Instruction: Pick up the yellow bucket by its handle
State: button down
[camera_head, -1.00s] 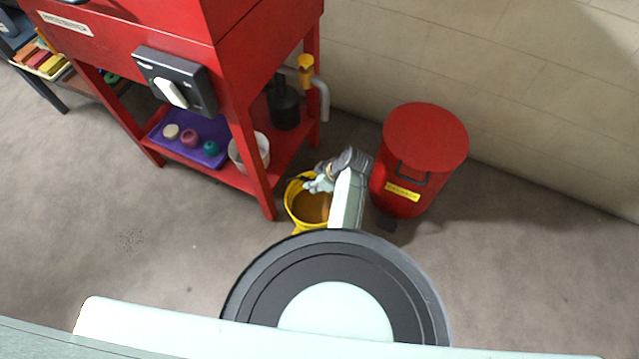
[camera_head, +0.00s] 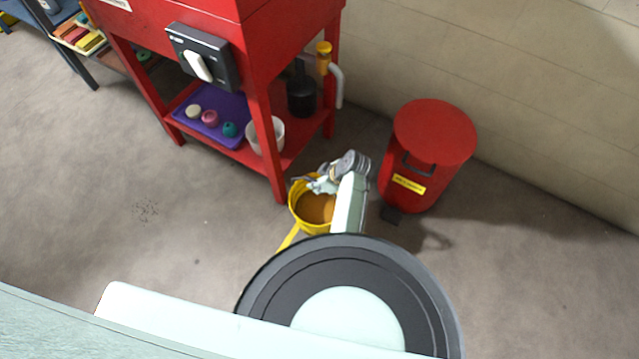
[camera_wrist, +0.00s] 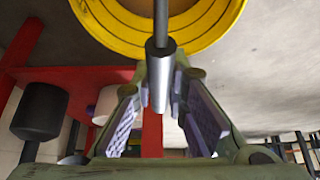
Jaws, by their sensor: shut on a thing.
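The yellow bucket (camera_head: 295,210) is beside the front leg of the red bench in the head view, with a brown-orange inside. I cannot tell whether its base touches the floor. In the wrist view its ringed yellow body (camera_wrist: 110,28) fills the top. Its handle has a grey cylindrical grip (camera_wrist: 160,78) on a dark rod. My gripper (camera_wrist: 161,85) has its two fingers on either side of this grip and is shut on it. In the head view my gripper (camera_head: 322,184) is over the bucket's rim, and my arm hides the bucket's right side.
A red lidded bin (camera_head: 434,135) stands close to the right of my arm. The red bench (camera_head: 262,130) stands behind left, with a purple tray (camera_head: 205,128), a white container (camera_head: 276,138) and a black bottle (camera_head: 301,95) on its shelf. The floor at left is clear.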

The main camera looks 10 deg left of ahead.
jog(key=shift+w+r+p, duration=0.2)
jog(key=shift+r+p, duration=0.95)
jog(key=shift+r, duration=0.55)
